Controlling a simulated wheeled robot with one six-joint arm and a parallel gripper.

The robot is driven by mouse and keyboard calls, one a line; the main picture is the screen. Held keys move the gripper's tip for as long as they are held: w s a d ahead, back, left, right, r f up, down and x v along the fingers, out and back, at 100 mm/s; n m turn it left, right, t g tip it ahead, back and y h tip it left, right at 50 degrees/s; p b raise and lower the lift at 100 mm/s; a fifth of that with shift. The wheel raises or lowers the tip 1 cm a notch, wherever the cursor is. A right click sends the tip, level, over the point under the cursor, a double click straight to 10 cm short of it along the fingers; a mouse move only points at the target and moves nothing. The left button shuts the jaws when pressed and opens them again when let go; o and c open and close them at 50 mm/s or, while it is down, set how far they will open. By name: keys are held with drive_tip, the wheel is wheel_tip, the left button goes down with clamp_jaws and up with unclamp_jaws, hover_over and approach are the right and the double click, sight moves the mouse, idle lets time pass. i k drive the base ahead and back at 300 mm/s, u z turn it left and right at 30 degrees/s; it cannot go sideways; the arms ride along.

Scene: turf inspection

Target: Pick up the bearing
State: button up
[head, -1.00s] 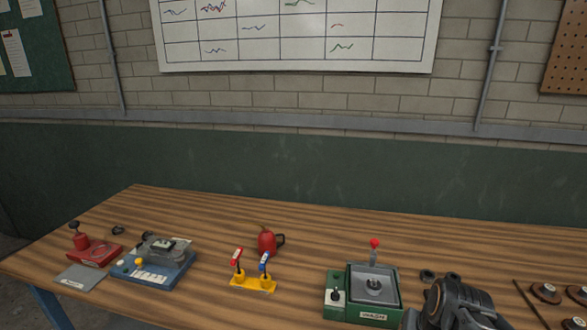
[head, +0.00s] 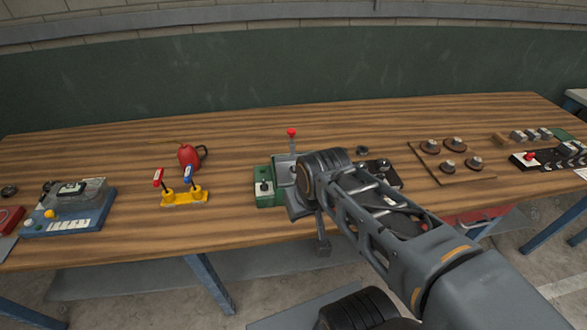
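Two small dark ring-like parts show in the head view, and I cannot tell for sure which is the bearing. One dark ring (head: 362,150) lies on the bench just behind my arm, right of the green-based device. The other dark ring (head: 9,191) lies at the far left. My arm reaches in from the lower right. My gripper (head: 321,243) seems to point down at the bench's front edge, mostly hidden by my wrist. It is apart from both rings. Its fingers are not clear.
The green-based device (head: 265,200) with a red-tipped lever stands partly behind my wrist. A yellow lever stand (head: 184,198), a red oil can (head: 189,155) and a blue-based device (head: 68,222) are left. Bare bench lies behind.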

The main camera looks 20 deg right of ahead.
sight(292, 174)
drive_tip(key=k, duration=0.5)
drive_tip(key=u, duration=1.05)
drive_tip(key=i, duration=1.05)
drive_tip(key=z, duration=1.65)
